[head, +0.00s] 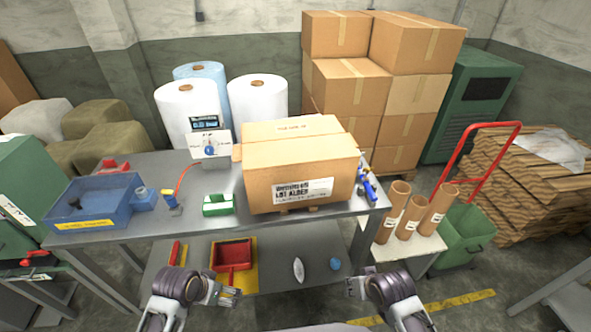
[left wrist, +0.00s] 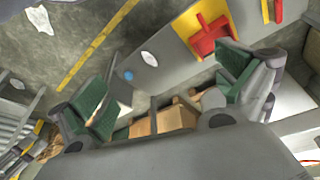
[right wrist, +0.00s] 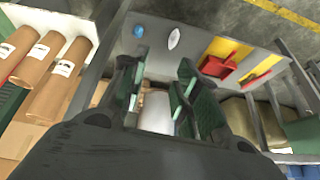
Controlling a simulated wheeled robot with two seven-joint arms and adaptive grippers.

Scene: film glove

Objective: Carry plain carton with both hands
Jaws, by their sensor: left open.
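My left gripper (head: 232,297) is open and empty, low in front of the table and left of the carton. Its spread green-padded fingers show in the left wrist view (left wrist: 168,90). My right gripper (head: 352,288) is low in front of the table, right of the carton. In the right wrist view its fingers (right wrist: 155,92) stand apart with nothing visibly gripped. Both grippers are clear of the carton.
A blue tray (head: 93,207), a green box (head: 219,205) and a small device (head: 209,143) stand left of the carton. Blue tools lie at its right (head: 368,185). Cardboard tubes (head: 411,222) and a red-handled green cart (head: 466,236) are beyond the table's right end.

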